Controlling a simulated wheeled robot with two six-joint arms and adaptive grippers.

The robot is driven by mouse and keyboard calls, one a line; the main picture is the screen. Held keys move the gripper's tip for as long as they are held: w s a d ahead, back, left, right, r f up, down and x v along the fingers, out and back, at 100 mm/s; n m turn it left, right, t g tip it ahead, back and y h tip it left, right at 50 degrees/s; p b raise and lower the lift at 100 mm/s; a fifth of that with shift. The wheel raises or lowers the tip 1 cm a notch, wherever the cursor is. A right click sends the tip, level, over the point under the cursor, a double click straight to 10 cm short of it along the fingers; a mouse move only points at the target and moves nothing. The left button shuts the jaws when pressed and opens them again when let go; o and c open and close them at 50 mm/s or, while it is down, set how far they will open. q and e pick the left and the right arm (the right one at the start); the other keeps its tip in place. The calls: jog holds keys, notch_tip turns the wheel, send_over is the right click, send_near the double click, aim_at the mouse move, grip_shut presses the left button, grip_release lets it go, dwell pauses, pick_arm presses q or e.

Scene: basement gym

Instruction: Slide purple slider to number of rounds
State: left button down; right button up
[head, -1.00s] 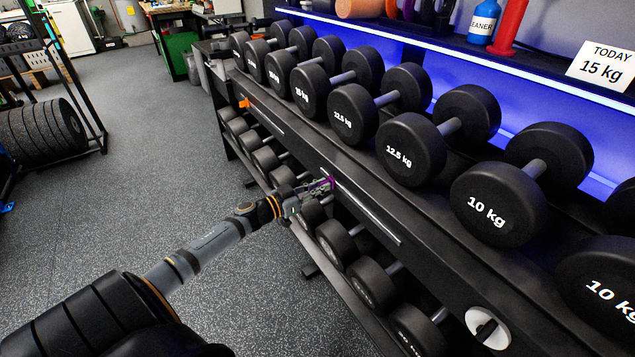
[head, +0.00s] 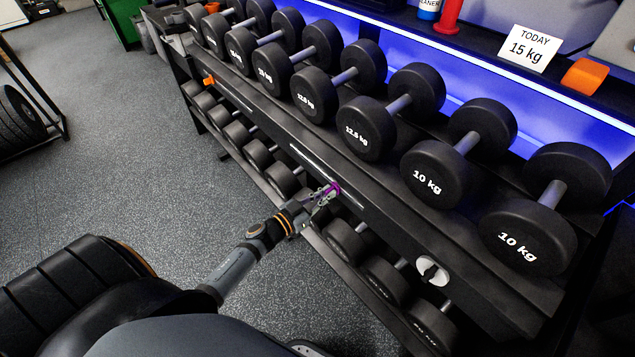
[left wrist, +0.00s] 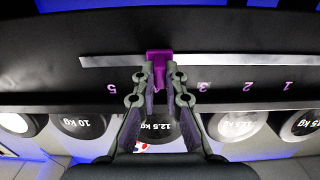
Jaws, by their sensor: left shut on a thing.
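The purple slider (head: 333,188) sits in a pale slot (head: 309,162) on the front rail of the dumbbell rack, past the slot's middle toward its right end. My left gripper (head: 325,196) is shut on it. In the left wrist view, which shows the rack upside down, the slider (left wrist: 159,58) is between the fingertips of the gripper (left wrist: 159,80). Purple numbers 1, 2 and 3 show to its right and 5 (left wrist: 112,88) to its left; the spot between 3 and 5 is hidden by the fingers. My right gripper is not in view.
A card reading "TODAY 15 kg" (head: 528,48) stands on the upper shelf. An orange slider (head: 208,80) is on another slot farther left. A round knob (head: 431,270) is on the rail to the right.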

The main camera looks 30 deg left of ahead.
pick_arm(q)
jog(key=shift+s+d, duration=0.1)
jog(key=shift+d, duration=0.15)
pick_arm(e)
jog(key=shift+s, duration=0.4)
pick_arm(q)
jog(key=c, duration=1.4)
grip_release()
jog(key=v, duration=1.2)
jog(key=shift+a+f, duration=0.1)
jog(key=shift+f, duration=0.05)
